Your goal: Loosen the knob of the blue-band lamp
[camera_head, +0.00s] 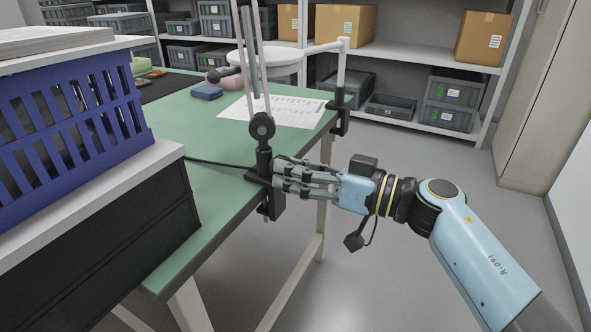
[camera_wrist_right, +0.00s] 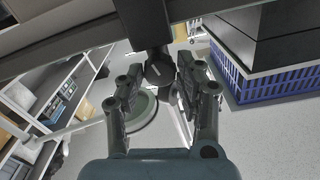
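A lamp (camera_head: 262,127) with a black joint, a black post and thin grey and pinkish rods is clamped to the table's right edge. I cannot make out a blue band on it. Its black clamp (camera_head: 270,206) hangs over the edge. My right gripper (camera_head: 277,172) reaches in from the right, low by the post. In the right wrist view its fingers (camera_wrist_right: 157,72) are spread, with a black part (camera_wrist_right: 157,66) between or just beyond the tips; contact is unclear. The clamp knob is not clearly visible. My left gripper is out of view.
A second lamp (camera_head: 343,75) with a white arm is clamped farther back. The green table (camera_head: 215,175) holds papers (camera_head: 290,108) and a blue block (camera_head: 206,92). A blue crate (camera_head: 75,130) stands at left. Shelves (camera_head: 400,50) stand behind; floor at right is clear.

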